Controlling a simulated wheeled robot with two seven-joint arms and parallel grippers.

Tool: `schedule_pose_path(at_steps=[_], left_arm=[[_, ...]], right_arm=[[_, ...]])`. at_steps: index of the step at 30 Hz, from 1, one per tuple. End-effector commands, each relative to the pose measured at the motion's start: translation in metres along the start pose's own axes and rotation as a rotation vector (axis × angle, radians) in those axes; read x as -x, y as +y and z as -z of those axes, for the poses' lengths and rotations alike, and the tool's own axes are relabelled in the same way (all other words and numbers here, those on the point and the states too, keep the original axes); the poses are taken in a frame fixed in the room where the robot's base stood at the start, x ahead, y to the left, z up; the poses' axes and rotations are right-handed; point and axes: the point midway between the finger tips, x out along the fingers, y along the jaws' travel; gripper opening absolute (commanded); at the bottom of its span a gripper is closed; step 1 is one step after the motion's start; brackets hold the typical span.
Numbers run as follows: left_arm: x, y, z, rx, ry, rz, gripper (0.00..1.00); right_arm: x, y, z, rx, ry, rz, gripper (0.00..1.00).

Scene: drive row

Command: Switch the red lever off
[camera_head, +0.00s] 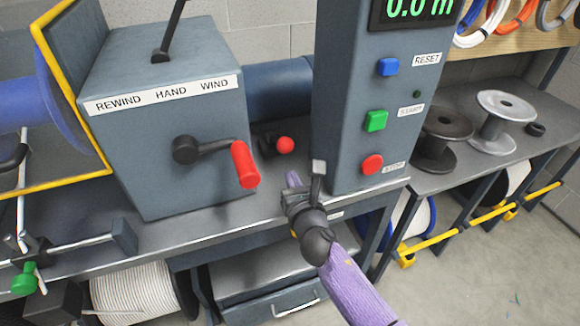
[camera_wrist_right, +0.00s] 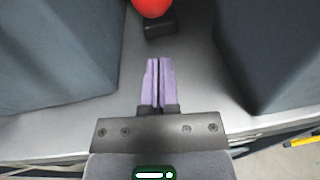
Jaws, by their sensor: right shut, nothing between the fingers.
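The red lever (camera_head: 285,145) is a short dark arm with a round red knob, on a small dark base on the bench between the grey gearbox and the grey post. Its red knob (camera_wrist_right: 152,7) shows at the top edge of the right wrist view, cut off, with a dark block below it. My right gripper (camera_head: 293,178) is shut and empty, in front of the lever and lower in the picture. Its purple fingers (camera_wrist_right: 158,64) point toward the dark block, with a visible gap before it. My left gripper is not in view.
The gearbox (camera_head: 160,115) has a crank with a red grip (camera_head: 244,165) left of the lever. The post (camera_head: 345,110) with blue, green and red buttons stands right. Spools (camera_head: 497,120) stand on the right bench.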

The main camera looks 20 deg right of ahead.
Motion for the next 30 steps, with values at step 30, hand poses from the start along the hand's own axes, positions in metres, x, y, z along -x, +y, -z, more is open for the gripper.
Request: schedule_pose_path(at_steps=[30], left_arm=[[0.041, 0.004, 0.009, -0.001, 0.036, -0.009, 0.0]], right_arm=[[-0.015, 0.001, -0.036, 0.005, 0.054, 0.005, 0.0]])
